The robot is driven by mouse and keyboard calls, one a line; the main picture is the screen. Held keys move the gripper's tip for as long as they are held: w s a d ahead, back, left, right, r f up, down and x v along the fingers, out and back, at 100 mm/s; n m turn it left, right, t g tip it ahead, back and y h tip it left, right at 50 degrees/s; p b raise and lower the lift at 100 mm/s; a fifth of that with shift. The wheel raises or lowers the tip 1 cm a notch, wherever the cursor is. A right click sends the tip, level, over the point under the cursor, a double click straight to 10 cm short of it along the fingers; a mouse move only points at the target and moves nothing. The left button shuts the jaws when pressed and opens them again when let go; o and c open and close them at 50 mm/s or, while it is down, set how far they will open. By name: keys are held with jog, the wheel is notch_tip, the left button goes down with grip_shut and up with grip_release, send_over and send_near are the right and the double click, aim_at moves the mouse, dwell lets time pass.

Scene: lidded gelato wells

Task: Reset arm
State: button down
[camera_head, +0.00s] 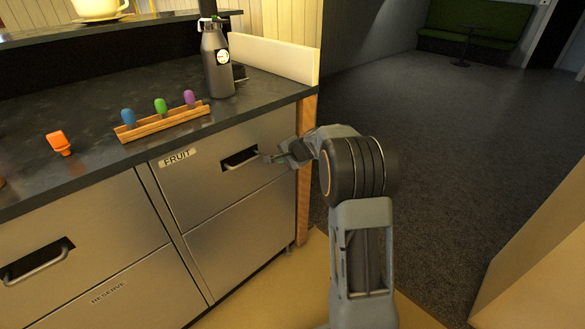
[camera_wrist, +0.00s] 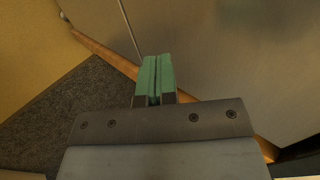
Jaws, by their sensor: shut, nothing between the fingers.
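My gripper (camera_head: 275,157) is in front of the right end of the steel drawer front labelled FRUIT (camera_head: 205,180), just right of its recessed handle (camera_head: 240,158). In the wrist view my gripper (camera_wrist: 155,62) shows its two green fingers shut together with nothing between them. Whether the fingertips touch the drawer front cannot be told. The FRUIT drawer looks closed.
The dark counter (camera_head: 70,115) holds a wooden rack (camera_head: 165,124) with blue, green and purple pieces, an orange piece (camera_head: 59,142) and a grey bottle (camera_head: 217,62). A RESERVE drawer (camera_head: 90,285) is lower left. The carpeted floor (camera_head: 440,130) on the right is open.

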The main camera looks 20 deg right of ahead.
jog(key=p+v, duration=0.1)
jog(key=v, duration=0.8)
jog(key=s+a+r+n+g+p, duration=0.2)
jog(key=s+a+n+g+p, duration=0.15)
jog(key=s, duration=0.45)
jog(key=s+a+r+n+g+p, duration=0.1)
jog(key=s+a+n+g+p, duration=0.2)
jog(key=s, duration=0.4)
jog(key=s+a+r+n+h+p, duration=0.1)
jog(key=s+a+r+n+p, duration=0.1)
jog(key=s+r+p, duration=0.4)
jog(key=s+a+r+n+t+h+p, duration=0.1)
jog(key=s+a+r+n+h+p, duration=0.1)
jog(key=s+r+n+p, duration=0.3)
notch_tip(320, 180, up, 5)
jog(key=s+a+p, duration=0.1)
jog(key=p, duration=0.2)
jog(key=shift+s+r, duration=0.15)
jog(key=shift+r, duration=0.05)
jog(key=shift+a, duration=0.1)
